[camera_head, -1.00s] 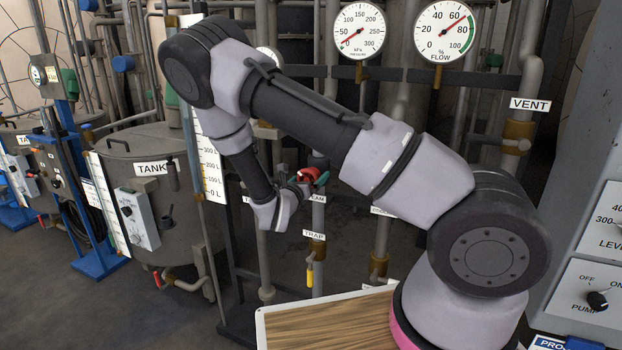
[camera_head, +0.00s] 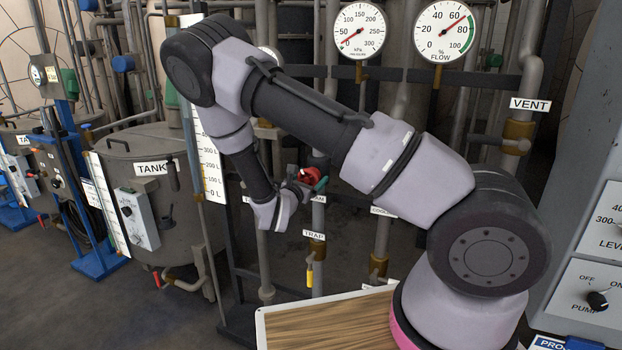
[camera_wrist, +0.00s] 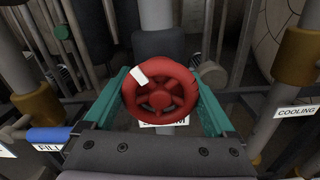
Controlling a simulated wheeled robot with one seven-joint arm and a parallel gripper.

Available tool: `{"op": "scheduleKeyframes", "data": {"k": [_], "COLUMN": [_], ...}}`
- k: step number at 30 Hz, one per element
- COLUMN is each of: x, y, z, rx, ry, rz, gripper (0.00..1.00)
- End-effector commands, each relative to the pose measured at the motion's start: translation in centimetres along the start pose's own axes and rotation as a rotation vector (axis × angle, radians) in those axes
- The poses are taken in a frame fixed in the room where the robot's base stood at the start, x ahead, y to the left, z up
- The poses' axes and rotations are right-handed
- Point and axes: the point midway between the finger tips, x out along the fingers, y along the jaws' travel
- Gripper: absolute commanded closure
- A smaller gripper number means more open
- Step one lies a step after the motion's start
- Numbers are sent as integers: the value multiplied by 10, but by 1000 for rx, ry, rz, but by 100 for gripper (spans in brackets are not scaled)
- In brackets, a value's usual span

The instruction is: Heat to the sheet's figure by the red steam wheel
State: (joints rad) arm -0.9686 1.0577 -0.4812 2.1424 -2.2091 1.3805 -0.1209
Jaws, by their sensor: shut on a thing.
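The red steam wheel (camera_wrist: 161,92) sits between the two green fingers of my gripper (camera_wrist: 166,98) in the wrist view, one finger at each side of its rim. My gripper is shut on it. A white mark is on the wheel's upper left rim. A label behind the wheel is mostly hidden. In the head view the wheel (camera_head: 309,176) shows small at the end of my arm, with my gripper (camera_head: 307,184) around it. The pressure gauge (camera_head: 360,31) has its needle near the low end. The process sheet is not readable.
A TRAP valve with a yellow handle (camera_head: 310,275) hangs below the wheel. Labels FILL (camera_wrist: 48,148) and COOLING (camera_wrist: 296,111) flank the wheel.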

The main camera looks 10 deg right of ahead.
Motion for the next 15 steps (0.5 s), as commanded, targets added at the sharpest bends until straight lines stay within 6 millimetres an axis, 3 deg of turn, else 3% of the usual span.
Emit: {"op": "scheduleKeyframes", "data": {"k": [15], "x": [-1], "y": [0], "z": [0], "rx": [401], "ry": [1], "rz": [1], "gripper": [65]}}
